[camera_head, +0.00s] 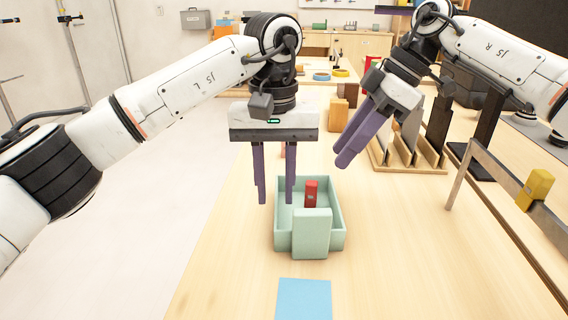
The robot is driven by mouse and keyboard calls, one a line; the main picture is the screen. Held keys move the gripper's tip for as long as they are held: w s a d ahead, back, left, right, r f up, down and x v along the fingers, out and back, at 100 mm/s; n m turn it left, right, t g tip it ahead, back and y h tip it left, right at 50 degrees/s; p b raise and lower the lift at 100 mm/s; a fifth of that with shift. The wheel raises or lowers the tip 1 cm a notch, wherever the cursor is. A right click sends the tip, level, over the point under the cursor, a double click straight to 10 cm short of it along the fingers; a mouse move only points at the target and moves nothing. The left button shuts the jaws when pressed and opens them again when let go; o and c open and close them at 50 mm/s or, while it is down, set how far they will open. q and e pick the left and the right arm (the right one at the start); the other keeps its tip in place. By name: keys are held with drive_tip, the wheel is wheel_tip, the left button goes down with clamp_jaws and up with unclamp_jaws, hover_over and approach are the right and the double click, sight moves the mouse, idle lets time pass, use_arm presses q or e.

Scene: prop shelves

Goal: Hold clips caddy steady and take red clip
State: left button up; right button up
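The clips caddy (339,238) is a pale green open box on the wooden table, in the middle of the head view. A block of the same pale green (312,234) stands at its front. The red clip (311,193) stands upright inside the caddy. My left gripper (275,203) points down over the caddy's left side, fingers apart with nothing between them. I cannot tell whether a finger touches the caddy wall. My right gripper (343,164) is tilted down to the left, above and behind the caddy's right side. Its purple fingers lie close together, with no object visible between them.
A blue mat (303,298) lies in front of the caddy. A wooden rack (413,160) with upright boards stands at the back right. A rail with a yellow block (536,189) runs along the right. Wooden blocks (337,112) stand behind the caddy. The table right of the caddy is clear.

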sight(276, 208)
use_arm(q)
drive_tip(key=shift+f, duration=2.65)
drive_tip(key=shift+c, duration=1.3)
clamp_jaws()
